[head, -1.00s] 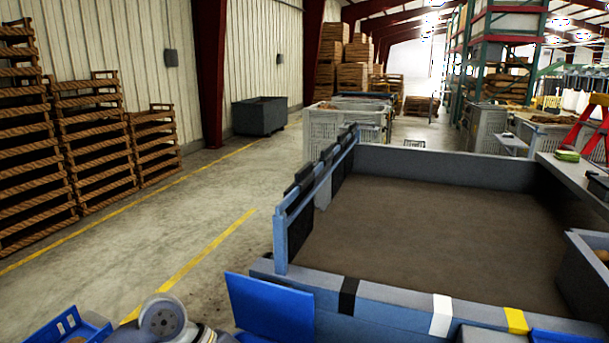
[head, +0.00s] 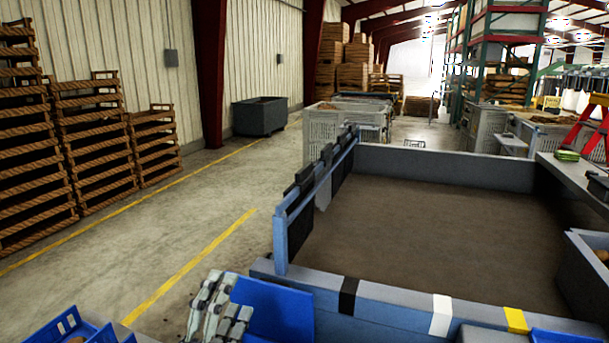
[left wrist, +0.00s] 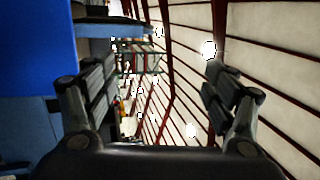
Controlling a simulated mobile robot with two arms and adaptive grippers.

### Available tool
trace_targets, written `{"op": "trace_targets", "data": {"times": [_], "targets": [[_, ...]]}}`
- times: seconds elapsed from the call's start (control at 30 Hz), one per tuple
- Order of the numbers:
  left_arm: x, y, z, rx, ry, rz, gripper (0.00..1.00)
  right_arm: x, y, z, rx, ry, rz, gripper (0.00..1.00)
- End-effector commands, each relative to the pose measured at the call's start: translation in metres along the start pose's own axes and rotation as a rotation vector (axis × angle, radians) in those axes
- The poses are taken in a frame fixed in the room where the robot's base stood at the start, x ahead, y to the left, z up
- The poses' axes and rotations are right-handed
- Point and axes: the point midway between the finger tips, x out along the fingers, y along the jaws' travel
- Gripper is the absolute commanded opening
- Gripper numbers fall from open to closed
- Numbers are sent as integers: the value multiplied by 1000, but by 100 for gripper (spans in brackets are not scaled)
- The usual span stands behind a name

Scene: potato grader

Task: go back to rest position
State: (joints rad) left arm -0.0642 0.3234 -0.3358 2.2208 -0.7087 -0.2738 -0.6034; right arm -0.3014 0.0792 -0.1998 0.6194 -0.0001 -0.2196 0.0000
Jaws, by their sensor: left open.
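My left gripper (head: 222,302) shows at the bottom of the head view, pointing up, in front of a blue panel (head: 275,312). In the left wrist view its two fingers (left wrist: 158,92) stand wide apart with nothing between them. Past the fingers that view shows the building's roof and, at the left, blue surfaces. My right gripper is not in the head view.
The grader's brown bed (head: 430,225) is empty, with a blue-grey frame around it. A blue crate (head: 60,328) is at the bottom left. Stacked wooden crates (head: 95,135) line the left wall. The concrete aisle (head: 215,205) is clear.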

Motion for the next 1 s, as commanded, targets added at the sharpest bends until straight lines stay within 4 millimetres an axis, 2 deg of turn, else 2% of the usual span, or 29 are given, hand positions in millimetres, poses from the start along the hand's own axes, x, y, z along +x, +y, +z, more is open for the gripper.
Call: {"op": "trace_targets", "data": {"times": [0.03, 0.13, 0.23, 0.33, 0.4, 0.53, 0.63, 0.8, 0.83, 1.0], "targets": [[-12, 20, 17, -114, -88, 77, 78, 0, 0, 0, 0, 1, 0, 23], [-43, 61, 46, -333, -269, 231, 78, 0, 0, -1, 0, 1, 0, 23], [-85, 104, 65, -540, -454, 385, 78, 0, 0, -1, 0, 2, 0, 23], [-137, 144, 70, -731, -642, 542, 78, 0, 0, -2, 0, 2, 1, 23], [-176, 167, 67, -847, -768, 646, 78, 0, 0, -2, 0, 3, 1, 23], [-241, 193, 53, -1007, -971, 810, 78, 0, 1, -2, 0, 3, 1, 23], [-283, 203, 39, -1094, -1103, 916, 78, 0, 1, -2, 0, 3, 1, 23], [-348, 207, 12, -1201, -1303, 1079, 78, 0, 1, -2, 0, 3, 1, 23], [-358, 207, 8, -1215, -1336, 1106, 78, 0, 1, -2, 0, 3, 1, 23], [-356, 256, 13, -1197, -1333, 1112, 78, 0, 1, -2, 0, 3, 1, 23]]}}
